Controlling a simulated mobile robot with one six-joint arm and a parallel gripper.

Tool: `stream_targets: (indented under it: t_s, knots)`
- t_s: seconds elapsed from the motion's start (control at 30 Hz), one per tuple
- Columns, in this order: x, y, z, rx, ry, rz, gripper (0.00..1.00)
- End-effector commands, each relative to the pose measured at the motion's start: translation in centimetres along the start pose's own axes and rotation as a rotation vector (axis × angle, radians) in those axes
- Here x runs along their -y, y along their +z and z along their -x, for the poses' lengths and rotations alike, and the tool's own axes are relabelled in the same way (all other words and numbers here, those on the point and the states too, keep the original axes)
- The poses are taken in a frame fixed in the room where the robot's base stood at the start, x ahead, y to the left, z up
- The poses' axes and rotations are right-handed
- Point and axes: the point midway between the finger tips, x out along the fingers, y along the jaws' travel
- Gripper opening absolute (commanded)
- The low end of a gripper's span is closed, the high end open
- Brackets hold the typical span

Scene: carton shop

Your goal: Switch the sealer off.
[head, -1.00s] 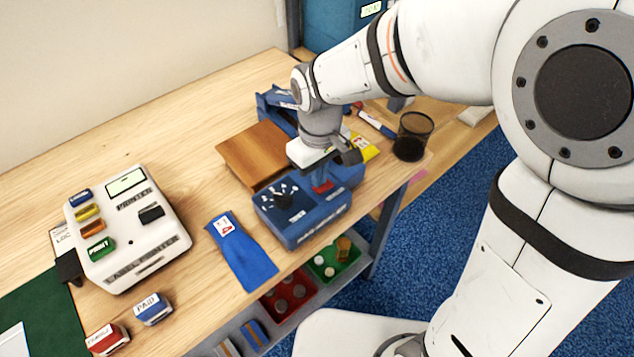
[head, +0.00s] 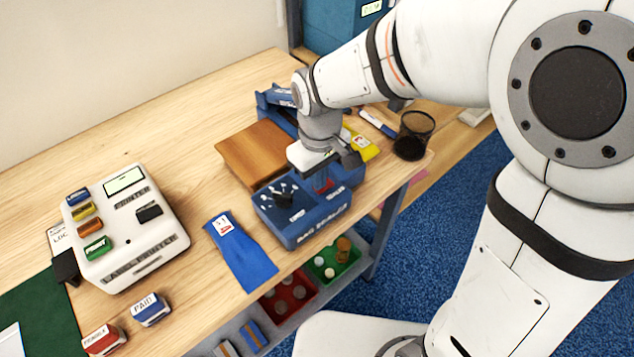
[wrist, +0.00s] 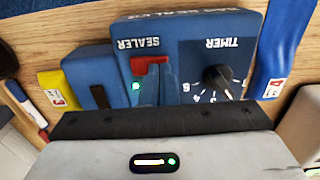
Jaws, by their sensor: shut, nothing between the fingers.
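The blue sealer (head: 309,222) stands at the table's front edge, with a black timer dial (head: 283,199) on its top. In the wrist view the sealer (wrist: 195,55) appears upside down, with the words SEALER and TIMER. Its red switch (wrist: 151,63) sits under the SEALER word, beside a lit green lamp (wrist: 136,86). The red switch also shows in part in the head view (head: 323,185). My gripper (head: 322,168) is shut and empty, just above the switch end of the sealer. I cannot tell whether it touches the switch.
A blue pouch (head: 240,252) lies left of the sealer, and a white label printer (head: 125,228) stands further left. A black mesh cup (head: 412,136) and a yellow packet (head: 361,147) are to the right. Bins sit below the edge.

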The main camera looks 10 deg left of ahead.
Motion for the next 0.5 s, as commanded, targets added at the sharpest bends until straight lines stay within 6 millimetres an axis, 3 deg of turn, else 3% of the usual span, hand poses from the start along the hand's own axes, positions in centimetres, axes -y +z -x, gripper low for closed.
stream_targets:
  t_s: [0.5]
  knots:
    - [-0.01, 0.01, -0.01, 0.000, 0.000, 0.000, 0.00]
